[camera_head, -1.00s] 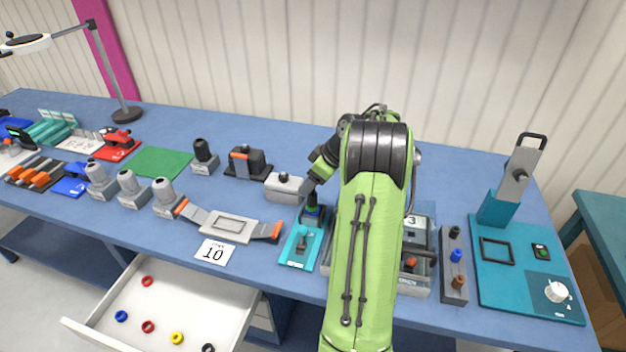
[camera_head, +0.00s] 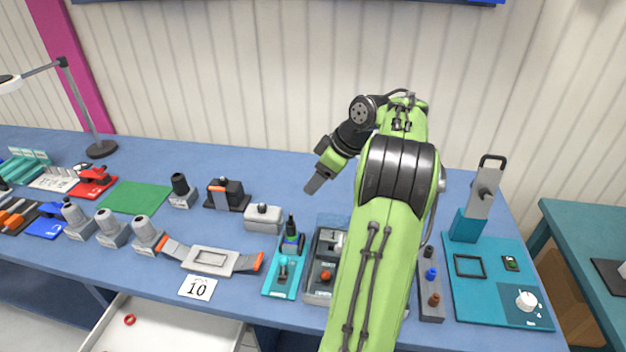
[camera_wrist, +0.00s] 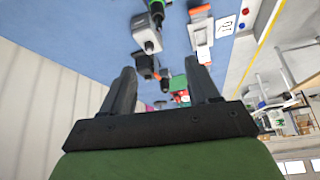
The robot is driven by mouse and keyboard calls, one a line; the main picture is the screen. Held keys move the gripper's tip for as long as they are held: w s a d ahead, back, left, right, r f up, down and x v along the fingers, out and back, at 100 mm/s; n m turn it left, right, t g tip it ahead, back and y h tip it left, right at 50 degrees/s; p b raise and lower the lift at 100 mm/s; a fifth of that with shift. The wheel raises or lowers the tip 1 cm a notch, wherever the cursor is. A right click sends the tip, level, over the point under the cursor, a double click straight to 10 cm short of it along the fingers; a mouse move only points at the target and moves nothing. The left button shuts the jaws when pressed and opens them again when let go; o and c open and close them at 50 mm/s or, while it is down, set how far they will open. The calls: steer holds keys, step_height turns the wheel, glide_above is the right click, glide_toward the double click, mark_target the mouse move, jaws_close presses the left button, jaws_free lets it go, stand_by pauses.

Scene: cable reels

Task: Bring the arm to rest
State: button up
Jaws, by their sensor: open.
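My gripper (camera_head: 316,184) is raised above the blue workbench (camera_head: 290,178) in the head view, pointing down and to the left. In the wrist view its two fingers (camera_wrist: 161,88) stand apart with nothing between them. My green and black arm reaches up from the bottom of the head view and hides part of the bench. A teal holder (camera_head: 283,277) with a dark green-banded piece (camera_head: 291,228) upright at its back stands below and left of the gripper, apart from it.
A grey tray (camera_head: 318,297) is partly hidden by my arm. A teal press (camera_head: 497,290) stands right. An open white drawer (camera_head: 165,327) juts out in front.

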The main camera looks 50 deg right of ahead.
steer(key=shift+f, duration=0.1)
stand_by(0.4)
steer(key=w+a+r+m, duration=0.1)
steer(key=w+a+r, duration=0.15)
steer(key=a, duration=0.85)
steer(key=w+a+r, duration=0.2)
steer(key=a+r, duration=0.2)
steer(key=a, duration=0.6)
steer(key=s+a+f+m+h, duration=0.1)
steer(key=s+a, duration=1)
steer(key=a, duration=0.2)
steer(key=s+f+m, duration=0.1)
steer(key=s+f, duration=0.2)
steer(key=s, duration=0.3)
steer(key=shift+s+a+f+h, duration=0.3)
steer(key=shift+a+f, duration=0.05)
steer(key=shift+a, duration=0.1)
steer(key=shift+c, duration=0.2)
